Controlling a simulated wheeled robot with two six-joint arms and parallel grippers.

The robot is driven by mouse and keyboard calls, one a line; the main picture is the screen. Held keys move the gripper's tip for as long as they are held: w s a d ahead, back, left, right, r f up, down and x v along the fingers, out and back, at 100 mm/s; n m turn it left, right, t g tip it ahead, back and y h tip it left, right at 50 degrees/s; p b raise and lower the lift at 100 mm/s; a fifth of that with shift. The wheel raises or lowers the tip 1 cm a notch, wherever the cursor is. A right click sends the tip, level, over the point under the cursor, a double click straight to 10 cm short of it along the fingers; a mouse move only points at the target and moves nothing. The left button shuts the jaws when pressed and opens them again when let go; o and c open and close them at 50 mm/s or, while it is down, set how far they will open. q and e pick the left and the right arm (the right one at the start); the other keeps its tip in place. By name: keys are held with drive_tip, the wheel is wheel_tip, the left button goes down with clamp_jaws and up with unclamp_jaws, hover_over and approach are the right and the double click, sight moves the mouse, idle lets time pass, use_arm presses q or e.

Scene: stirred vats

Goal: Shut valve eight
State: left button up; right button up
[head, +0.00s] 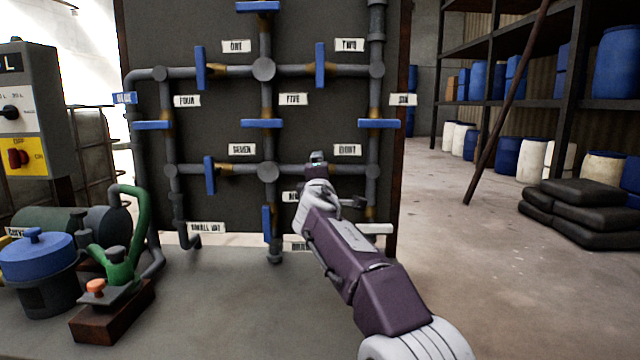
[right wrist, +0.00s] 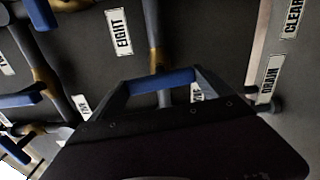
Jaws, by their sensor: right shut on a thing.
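The valve board (head: 220,110) carries grey pipes with blue handles. The EIGHT label (head: 347,150) is on its lower right; it also shows in the right wrist view (right wrist: 119,32). My right gripper (head: 318,160) is at the horizontal pipe beside that label and hides the valve there. In the right wrist view the blue handle of valve eight (right wrist: 162,81) lies between my fingers, which are shut on it. The handle looks crosswise to its pipe (right wrist: 151,18), with brass showing behind it. My left gripper is not in view.
Valve nine's blue handle (head: 267,223) is below and left. A blue-lidded pot (head: 38,258) and green pipework (head: 130,250) stand at left.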

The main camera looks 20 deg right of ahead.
drive_tip(key=shift+f+m, duration=0.1)
drive_tip(key=shift+m, duration=0.5)
drive_tip(key=o, duration=1.1)
drive_tip(key=b+v, duration=0.3)
drive_tip(key=v, duration=0.6)
